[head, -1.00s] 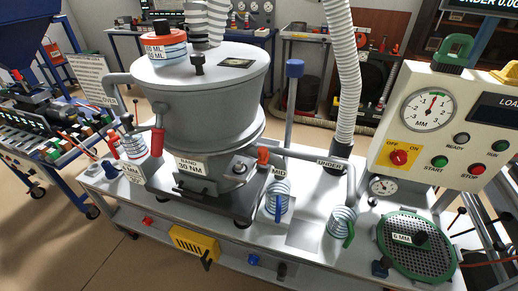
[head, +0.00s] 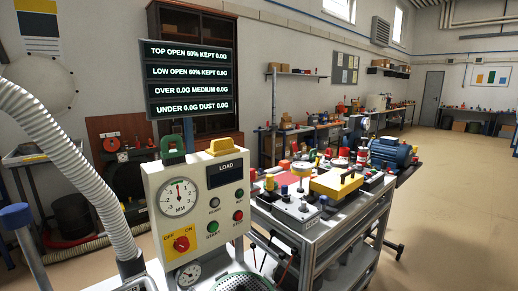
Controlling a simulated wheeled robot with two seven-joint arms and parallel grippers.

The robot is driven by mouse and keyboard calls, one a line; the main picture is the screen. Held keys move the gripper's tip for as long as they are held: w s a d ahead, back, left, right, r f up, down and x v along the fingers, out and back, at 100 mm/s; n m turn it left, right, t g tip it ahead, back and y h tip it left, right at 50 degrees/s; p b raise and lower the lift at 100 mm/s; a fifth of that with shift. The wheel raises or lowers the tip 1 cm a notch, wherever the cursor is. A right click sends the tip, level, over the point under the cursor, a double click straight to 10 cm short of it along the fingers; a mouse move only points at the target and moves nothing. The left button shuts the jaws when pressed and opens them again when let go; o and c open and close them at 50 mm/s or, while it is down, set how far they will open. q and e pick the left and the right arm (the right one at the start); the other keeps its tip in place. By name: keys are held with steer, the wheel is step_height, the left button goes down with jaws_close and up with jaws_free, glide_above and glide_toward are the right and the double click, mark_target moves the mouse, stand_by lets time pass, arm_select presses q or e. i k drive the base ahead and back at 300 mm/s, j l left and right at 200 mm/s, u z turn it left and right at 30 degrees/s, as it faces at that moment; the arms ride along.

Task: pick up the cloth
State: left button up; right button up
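I cannot make out a cloth for certain in the head view. A flat red patch (head: 287,174) lies among the items on the cart to the right of the control panel, but it is too small to tell whether it is cloth. Neither of my grippers is in view.
The control panel (head: 198,205) with dial and knobs stands in front. A grey hose (head: 62,150) rises at left. Open floor (head: 450,210) lies at right.

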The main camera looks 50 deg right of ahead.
mark_target(224, 147)
steer(key=z, duration=1.2)
steer(key=i+l+z, duration=0.2)
steer(key=k+j, duration=0.05)
steer(key=k, duration=0.05)
